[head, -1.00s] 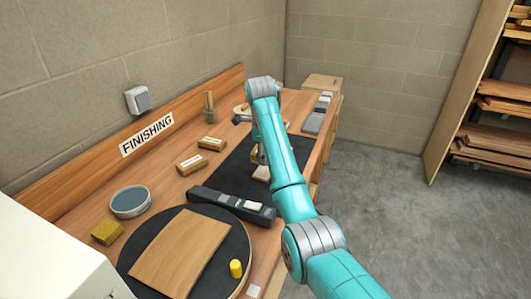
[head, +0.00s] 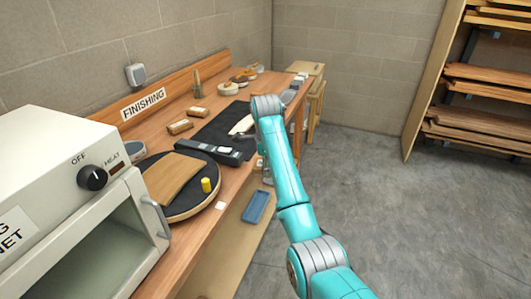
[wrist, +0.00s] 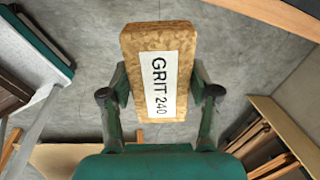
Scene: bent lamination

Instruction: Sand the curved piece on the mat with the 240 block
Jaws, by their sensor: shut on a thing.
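My gripper (wrist: 158,88) is shut on a tan sanding block (wrist: 183,38) labelled GRIT 240; a finger presses each side, with floor behind it in the wrist view. In the head view my arm reaches to the bench's front edge, and the gripper is mostly hidden. The pale curved wooden piece (head: 242,125) lies on the dark mat (head: 205,132), partly behind my arm. My gripper appears off the mat, on its front side, and the block is apart from the piece.
A round black turntable (head: 190,208) carries a brown board and yellow knob. A white heating cabinet (head: 60,165) stands at left. Open floor lies right.

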